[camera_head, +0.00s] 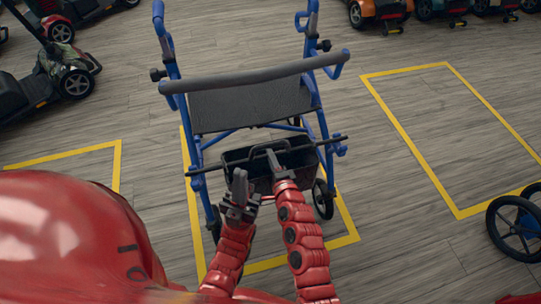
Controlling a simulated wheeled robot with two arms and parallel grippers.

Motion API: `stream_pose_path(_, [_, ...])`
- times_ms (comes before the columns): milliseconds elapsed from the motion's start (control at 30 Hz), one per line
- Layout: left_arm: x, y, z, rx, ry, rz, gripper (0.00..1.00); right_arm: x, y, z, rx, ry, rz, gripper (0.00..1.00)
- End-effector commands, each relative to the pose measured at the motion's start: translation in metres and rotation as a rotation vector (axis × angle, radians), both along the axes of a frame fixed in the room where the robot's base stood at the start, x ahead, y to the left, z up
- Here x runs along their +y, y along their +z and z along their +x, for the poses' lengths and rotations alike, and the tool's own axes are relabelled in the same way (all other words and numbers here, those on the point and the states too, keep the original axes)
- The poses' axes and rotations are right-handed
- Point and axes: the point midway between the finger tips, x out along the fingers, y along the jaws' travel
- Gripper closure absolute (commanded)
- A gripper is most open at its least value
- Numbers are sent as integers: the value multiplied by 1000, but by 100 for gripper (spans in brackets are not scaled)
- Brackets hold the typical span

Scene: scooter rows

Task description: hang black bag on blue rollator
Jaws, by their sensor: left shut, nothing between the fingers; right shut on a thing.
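The blue rollator (172,68) stands upright in front of me inside a yellow-lined floor bay, with a dark seat (252,104) and a padded bar above it. The black bag (240,159) is a dark open-topped box shape below the seat, at the rollator's near side. A thin dark rod crosses at the bag's top; I cannot tell whether the bag is hooked on it. My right gripper (273,161) is shut at the bag's upper middle, on its handle. My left gripper (239,190) is shut and empty, just left and lower, in front of the bag. The grippers hide part of the bag.
A dark scooter (72,76) stands at the left, with more scooters along the back right. An empty yellow-lined bay (440,130) lies to the right. Grey floor between is clear.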

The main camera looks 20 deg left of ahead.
Motion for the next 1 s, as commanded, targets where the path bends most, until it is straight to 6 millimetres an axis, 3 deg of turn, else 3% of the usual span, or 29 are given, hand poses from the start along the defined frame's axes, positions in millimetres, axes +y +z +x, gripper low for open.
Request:
stream_pose_path(500, [0, -23, 0, 0, 0, 0, 100, 0, -22, 1, -3, -1, 2, 100])
stream_pose_path(967, [0, -25, 0, 0, 0, 0, 100, 0, -25, 0, -3, -1, 2, 100])
stream_pose_path(1000, [0, -25, 0, 0, 0, 0, 100, 0, -25, 0, -2, -1, 1, 73])
